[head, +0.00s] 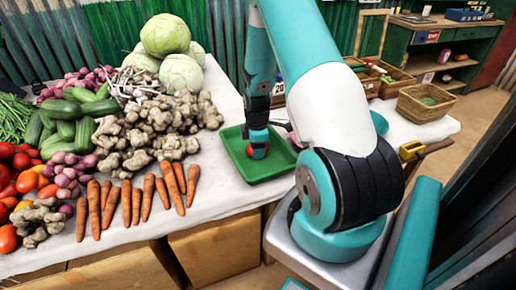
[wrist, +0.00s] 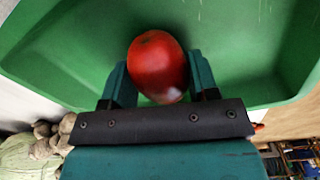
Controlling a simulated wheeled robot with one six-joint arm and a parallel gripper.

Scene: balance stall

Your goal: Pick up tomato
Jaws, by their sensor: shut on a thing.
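A red tomato (wrist: 157,64) is between the two fingers of my gripper (wrist: 160,80) in the wrist view. My gripper is shut on it. In the head view the tomato (head: 257,151) shows small and partly covered, under my gripper (head: 257,146), over the green tray (head: 232,160). The tray's inside surface (wrist: 60,55) surrounds the tomato in the wrist view. I cannot tell whether the tomato touches the tray floor. More tomatoes (head: 8,180) lie at the far left of the table in the head view.
The white table (head: 225,195) also bears carrots (head: 130,205), ginger (head: 150,125), cucumbers (head: 70,120) and cabbages (head: 166,36) left of the tray. A wicker basket (head: 425,103) stands to the right. Cardboard boxes (head: 215,250) are under the table.

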